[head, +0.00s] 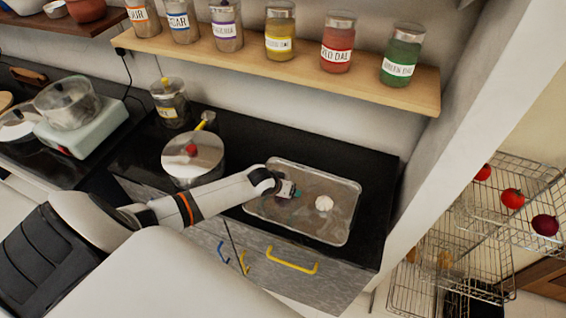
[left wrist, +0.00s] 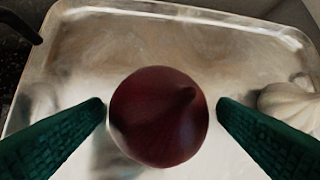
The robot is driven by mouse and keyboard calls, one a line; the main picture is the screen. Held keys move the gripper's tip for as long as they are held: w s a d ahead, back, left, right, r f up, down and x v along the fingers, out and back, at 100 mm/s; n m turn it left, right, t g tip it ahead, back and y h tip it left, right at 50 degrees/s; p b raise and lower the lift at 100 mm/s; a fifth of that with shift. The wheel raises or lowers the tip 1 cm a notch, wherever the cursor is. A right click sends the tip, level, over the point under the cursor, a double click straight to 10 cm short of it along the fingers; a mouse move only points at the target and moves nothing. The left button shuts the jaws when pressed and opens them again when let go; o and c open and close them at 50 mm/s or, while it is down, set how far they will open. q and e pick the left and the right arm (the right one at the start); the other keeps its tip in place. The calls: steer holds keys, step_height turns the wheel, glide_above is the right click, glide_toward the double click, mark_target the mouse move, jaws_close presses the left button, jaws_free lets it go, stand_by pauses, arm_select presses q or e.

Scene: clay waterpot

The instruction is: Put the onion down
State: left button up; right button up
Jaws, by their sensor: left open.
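A dark red onion (left wrist: 160,115) sits between the fingertips of my left gripper (left wrist: 161,108) in the left wrist view. The fingers are open, with a narrow gap on each side of the onion. It appears to rest on the metal tray (left wrist: 160,45), which in the head view (head: 345,238) lies on the black counter. My left gripper also shows in the head view (head: 289,191), low over the tray's left half, and the onion is hidden there. My right gripper is not in view.
A white garlic bulb (head: 323,203) lies in the tray, right of my left gripper. A lidded pot (head: 193,160) stands left of the tray. A shelf (head: 290,65) with several labelled jars is above. A wire rack (head: 500,220) holds tomatoes and another onion (head: 545,225) at right.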

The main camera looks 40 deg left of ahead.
arm_select(q)
steer(key=shift+r, duration=0.3)
steer(key=v, duration=1.1)
steer(key=shift+s+r, duration=0.3)
steer(key=shift+s, duration=0.05)
